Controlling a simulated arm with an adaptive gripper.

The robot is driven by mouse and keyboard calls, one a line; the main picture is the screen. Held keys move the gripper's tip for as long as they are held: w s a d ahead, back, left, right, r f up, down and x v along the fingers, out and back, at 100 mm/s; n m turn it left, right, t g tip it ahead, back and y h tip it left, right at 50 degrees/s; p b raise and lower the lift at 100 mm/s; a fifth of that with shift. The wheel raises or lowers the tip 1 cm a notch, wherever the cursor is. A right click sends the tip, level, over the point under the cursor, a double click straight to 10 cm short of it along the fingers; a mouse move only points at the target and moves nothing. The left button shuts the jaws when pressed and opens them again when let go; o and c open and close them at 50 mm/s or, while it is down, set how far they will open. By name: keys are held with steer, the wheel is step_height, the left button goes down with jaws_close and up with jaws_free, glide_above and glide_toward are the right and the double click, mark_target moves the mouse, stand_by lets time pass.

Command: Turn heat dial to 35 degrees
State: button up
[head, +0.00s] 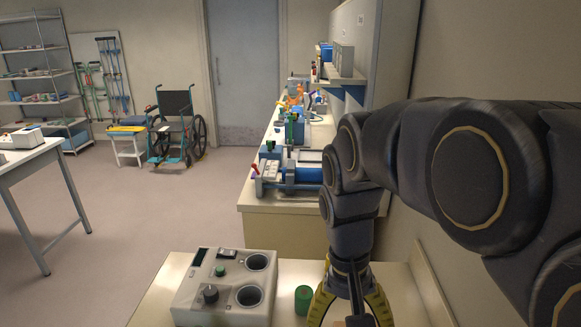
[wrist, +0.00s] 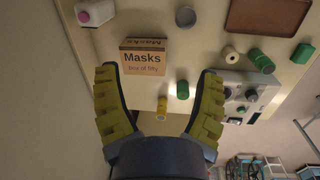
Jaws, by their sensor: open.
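A pale control box (head: 190,315) stands on the near counter in the head view, left of my gripper. I cannot read any dial marks, so which knob is the heat dial is unclear. The box also shows at the right of the wrist view (wrist: 238,82). My gripper (wrist: 158,72), with yellow-padded fingers, is open and empty, apart from the box and its knobs. Its fingertips are cut off in the head view.
A green cylinder (head: 303,298) stands between the box and my gripper.

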steer(key=w+a+f+m, duration=0.1)
steer(key=w+a+f, duration=0.1)
steer(key=w+a, duration=0.65)
steer(key=m+t+h, duration=0.2)
steer(key=m+t, duration=0.2)
glide_toward(210, 290)
steer(key=shift+x, duration=5.15)
steer(key=c, duration=1.1)
